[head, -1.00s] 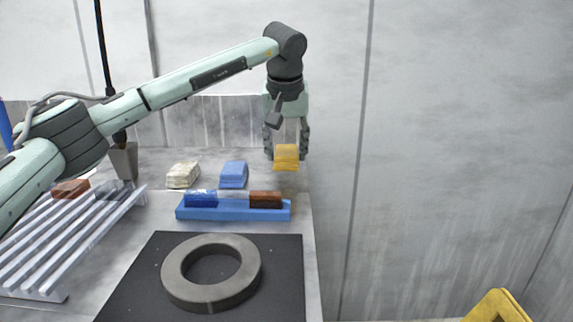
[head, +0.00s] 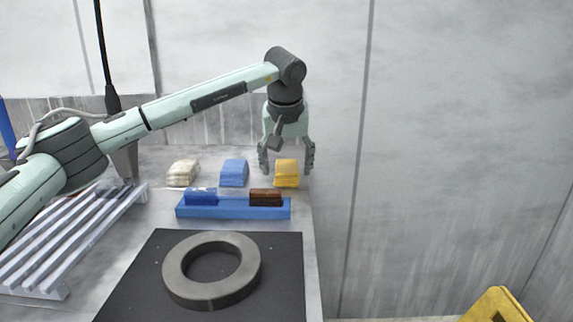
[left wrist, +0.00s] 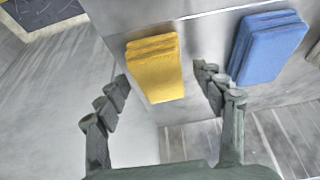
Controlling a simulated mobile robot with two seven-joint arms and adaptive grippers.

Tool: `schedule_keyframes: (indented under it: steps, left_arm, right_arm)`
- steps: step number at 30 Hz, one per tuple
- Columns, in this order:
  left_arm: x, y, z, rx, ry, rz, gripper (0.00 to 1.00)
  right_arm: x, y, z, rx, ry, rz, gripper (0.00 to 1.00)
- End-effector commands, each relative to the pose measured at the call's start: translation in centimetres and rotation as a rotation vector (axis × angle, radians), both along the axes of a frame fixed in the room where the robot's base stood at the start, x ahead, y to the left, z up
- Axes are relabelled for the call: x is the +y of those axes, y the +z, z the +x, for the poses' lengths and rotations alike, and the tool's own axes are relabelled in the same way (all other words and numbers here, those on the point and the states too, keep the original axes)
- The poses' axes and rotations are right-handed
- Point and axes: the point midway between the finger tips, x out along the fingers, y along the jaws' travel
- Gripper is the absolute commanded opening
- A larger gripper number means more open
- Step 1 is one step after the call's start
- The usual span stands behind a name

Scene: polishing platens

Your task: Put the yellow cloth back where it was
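The yellow cloth (head: 287,174) is a folded stack at the right end of the row of cloths, near the bench's right edge. It appears to rest on the bench (head: 225,153). My left gripper (head: 287,170) is open above and around it, one finger on each side. In the left wrist view, the yellow cloth (left wrist: 154,68) lies between the spread fingers of the left gripper (left wrist: 165,75), with a gap on both sides. My right gripper is not in view.
A blue cloth (head: 234,173) and a cream cloth (head: 183,173) lie to the left. In front is a blue tray (head: 232,212) with blue and brown blocks. A grey ring (head: 177,283) lies on a black mat (head: 283,290). A slatted rack (head: 50,245) stands at left.

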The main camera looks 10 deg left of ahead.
Motion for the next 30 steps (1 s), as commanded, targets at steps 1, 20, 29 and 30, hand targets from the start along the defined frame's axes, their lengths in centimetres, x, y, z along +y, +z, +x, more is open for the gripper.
schedule_keyframes:
  steps: [1,20,29,30]
  left_arm:
    - [0.0,0.0,0.0,0.0,0.0,0.0,0.68]
    - [-0.6,7.9,-3.0,-0.003,0.0,0.0,0.68]
    - [-0.9,11.2,-4.4,-0.001,0.0,0.0,0.68]
    - [-0.9,11.3,-4.4,0.0,-0.001,0.0,0.68]
  right_arm:
    - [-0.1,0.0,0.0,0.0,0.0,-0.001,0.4]
    - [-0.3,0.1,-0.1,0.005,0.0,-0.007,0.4]
    - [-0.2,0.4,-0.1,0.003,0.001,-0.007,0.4]
    - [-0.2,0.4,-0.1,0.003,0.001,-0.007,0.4]
